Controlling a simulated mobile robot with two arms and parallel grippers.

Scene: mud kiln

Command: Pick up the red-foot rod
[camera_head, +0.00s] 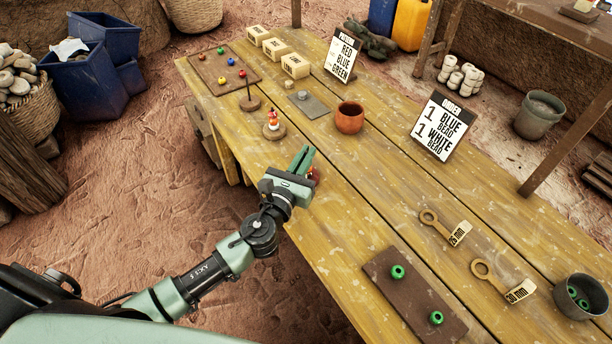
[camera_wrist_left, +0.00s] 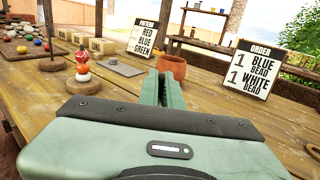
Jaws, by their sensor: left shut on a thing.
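My left gripper (camera_head: 303,158) is over the near edge of the wooden table, its fingers together. A small dark red piece (camera_head: 315,174), which looks like the foot of the red-foot rod, shows just right of the fingers and is mostly hidden behind the gripper. The rod's shaft is hidden. In the left wrist view my left gripper (camera_wrist_left: 163,88) shows its two green fingers close together, and no red foot is visible there. I cannot tell whether the foot touches the table. My right gripper is not in view.
A wooden stand with stacked beads (camera_head: 273,123) and a bare dark rod (camera_head: 249,97) stand left of the gripper. A clay pot (camera_head: 350,117) and a grey plate (camera_head: 309,106) are behind it. A brown board (camera_head: 405,325) with green beads lies at the right front. The table's middle is clear.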

